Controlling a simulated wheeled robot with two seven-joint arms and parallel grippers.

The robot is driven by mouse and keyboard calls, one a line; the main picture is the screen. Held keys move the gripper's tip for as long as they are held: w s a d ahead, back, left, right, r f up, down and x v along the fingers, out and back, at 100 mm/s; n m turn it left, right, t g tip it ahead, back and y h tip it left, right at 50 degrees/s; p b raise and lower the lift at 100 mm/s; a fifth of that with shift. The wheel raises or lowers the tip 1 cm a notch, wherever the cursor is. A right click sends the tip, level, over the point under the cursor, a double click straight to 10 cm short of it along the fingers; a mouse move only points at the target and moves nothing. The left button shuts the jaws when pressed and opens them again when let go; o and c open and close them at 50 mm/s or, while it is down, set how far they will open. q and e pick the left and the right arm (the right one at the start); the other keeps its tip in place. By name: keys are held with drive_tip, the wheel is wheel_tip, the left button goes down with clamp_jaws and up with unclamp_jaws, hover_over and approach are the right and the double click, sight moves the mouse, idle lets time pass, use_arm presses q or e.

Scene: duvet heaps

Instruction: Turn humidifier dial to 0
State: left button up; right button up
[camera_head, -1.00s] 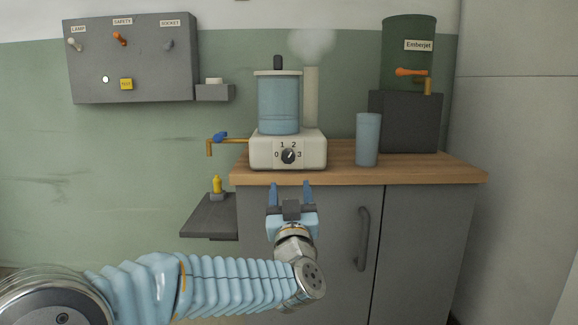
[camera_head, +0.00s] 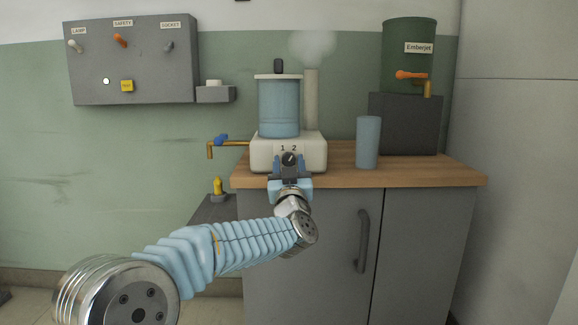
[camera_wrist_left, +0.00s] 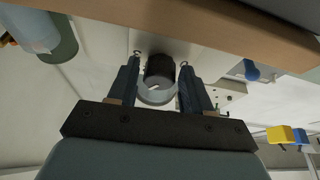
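The humidifier (camera_head: 306,148) has a cream base and a clear blue tank (camera_head: 279,108), and stands on the wooden counter. Its black dial (camera_head: 289,158) is on the base's front, with 1 and 2 showing above it. The dial's pale mark seems to lean to the upper right, towards 2. My left gripper (camera_head: 289,165) is open, with one finger on each side of the dial; the fingers hide the 0 and 3. In the left wrist view, the dark dial (camera_wrist_left: 160,68) sits between the fingertips, with gaps on both sides. My right gripper is out of view.
A blue cup (camera_head: 368,142) stands on the counter (camera_head: 420,174) right of the humidifier. A green Emberjet tank (camera_head: 408,65) sits on a dark block behind it. A brass tap (camera_head: 211,147) sticks out at left. A grey switch panel (camera_head: 133,60) is on the wall.

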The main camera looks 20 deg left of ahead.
use_arm(q)
drive_tip(key=c, duration=0.8)
drive_tip(key=shift+o, duration=0.2)
